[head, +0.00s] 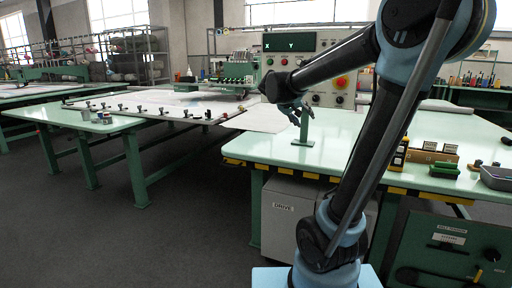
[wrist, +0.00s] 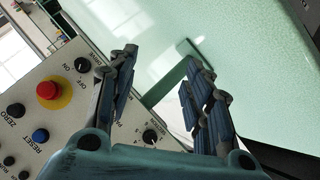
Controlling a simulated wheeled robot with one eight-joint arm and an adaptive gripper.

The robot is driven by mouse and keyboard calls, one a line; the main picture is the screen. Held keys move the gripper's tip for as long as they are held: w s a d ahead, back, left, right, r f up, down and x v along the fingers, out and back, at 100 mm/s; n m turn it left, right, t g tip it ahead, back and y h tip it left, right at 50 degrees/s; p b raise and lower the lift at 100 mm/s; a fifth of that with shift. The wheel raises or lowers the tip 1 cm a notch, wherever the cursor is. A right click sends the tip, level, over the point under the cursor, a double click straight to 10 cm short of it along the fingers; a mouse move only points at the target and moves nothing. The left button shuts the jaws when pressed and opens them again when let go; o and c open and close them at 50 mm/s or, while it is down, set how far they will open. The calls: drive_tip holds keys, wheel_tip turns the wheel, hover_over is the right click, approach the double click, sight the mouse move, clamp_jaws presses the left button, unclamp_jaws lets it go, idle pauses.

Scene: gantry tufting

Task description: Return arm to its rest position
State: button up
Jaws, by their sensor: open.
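My arm rises from the lower middle of the head view, bends at the upper right and reaches left over the light green table (head: 440,130). My gripper (head: 296,110) is at its end, above the table's left part and in front of the control panel (head: 335,80). In the wrist view my gripper (wrist: 160,95) has its two fingers spread apart with nothing between them. Past the fingers, the wrist view shows the panel (wrist: 62,120) with a red button, a blue button and black knobs, and the green tabletop (wrist: 240,40).
A green post (head: 302,132) stands on the table just below the gripper. Small boxes (head: 432,148), a green block (head: 444,170) and a grey case (head: 497,178) are at the right. A long frame table (head: 150,105) runs left. The dark floor (head: 130,240) at lower left is clear.

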drive_tip(key=s+d+f+g+y, duration=0.2)
drive_tip(key=s+f, duration=0.5)
drive_tip(key=s, duration=0.2)
drive_tip(key=s+d+f+g+y, duration=0.1)
drive_tip(key=s+d+f+g, duration=0.1)
drive_tip(key=s+f, duration=0.6)
drive_tip(key=s+a+f+y, duration=0.2)
drive_tip(key=s+f, duration=0.3)
drive_tip(key=s, duration=0.2)
drive_tip(key=s+a+f+g+y, duration=0.1)
drive_tip(key=s+a+f+y, duration=0.1)
drive_tip(key=s+f, duration=0.3)
drive_tip(key=s+a, duration=0.1)
drive_tip(key=s, duration=0.2)
drive_tip(key=shift+y, duration=0.3)
drive_tip(key=shift+w+f, duration=0.15)
drive_tip(key=shift+w, duration=0.25)
